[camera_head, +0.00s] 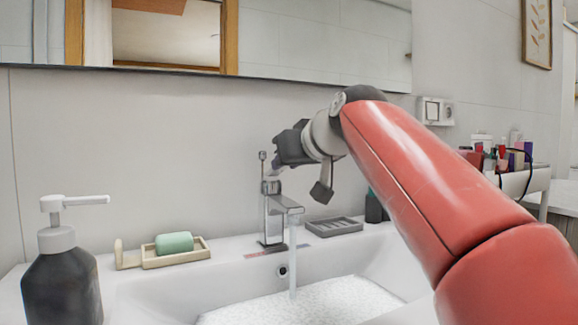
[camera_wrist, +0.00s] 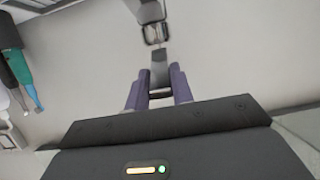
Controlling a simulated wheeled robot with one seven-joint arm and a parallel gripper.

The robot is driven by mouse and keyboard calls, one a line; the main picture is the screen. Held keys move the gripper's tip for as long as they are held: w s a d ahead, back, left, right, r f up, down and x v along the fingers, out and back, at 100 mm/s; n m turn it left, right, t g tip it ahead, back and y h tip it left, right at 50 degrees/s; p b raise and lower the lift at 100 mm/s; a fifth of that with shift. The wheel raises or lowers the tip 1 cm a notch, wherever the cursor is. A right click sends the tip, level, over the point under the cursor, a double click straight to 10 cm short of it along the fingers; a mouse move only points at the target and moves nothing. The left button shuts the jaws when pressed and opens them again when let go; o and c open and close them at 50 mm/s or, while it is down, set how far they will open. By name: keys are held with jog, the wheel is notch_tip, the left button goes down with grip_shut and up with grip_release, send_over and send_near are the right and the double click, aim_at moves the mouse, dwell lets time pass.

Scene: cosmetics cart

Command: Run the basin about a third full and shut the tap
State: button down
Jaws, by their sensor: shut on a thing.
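The chrome tap (camera_head: 272,218) stands at the back of the white basin (camera_head: 352,262). A stream of water (camera_head: 293,262) runs straight down from its spout. Whitish, rippled water (camera_head: 312,304) covers the visible part of the basin floor; the front of the basin is cut off, so its depth is hard to judge. My gripper (camera_head: 277,166) is at the top of the tap, shut on its lever (camera_wrist: 159,72). In the wrist view the purple fingers (camera_wrist: 159,94) sit on either side of the lever. The fingers partly hide the lever in the head view.
A green soap bar (camera_head: 174,242) lies on a dish left of the tap. A dark pump bottle (camera_head: 62,280) stands at the left front. A grey ridged tray (camera_head: 334,227) and a dark bottle (camera_head: 374,208) stand right of the tap. The wall is close behind.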

jog(key=shift+s+d+f+t+y+b, duration=0.3)
jog(key=shift+f+t+b, duration=0.5)
jog(key=shift+b, duration=1.8)
jog(key=shift+s+a+f+t+y+b, duration=0.1)
jog(key=shift+f+t+y+b, duration=0.5)
jog(key=shift+b, duration=1.95)
jog(key=shift+d+f+t+b, duration=0.1)
jog(key=shift+f+t+b, duration=0.3)
jog(key=shift+b, duration=0.85)
jog(key=shift+r, duration=0.15)
jog(key=c, duration=1.2)
grip_release()
jog(key=b+v, duration=0.1)
jog(key=v, duration=0.6)
jog(key=shift+s+d+b, duration=0.2)
jog(key=shift+s+b, duration=0.1)
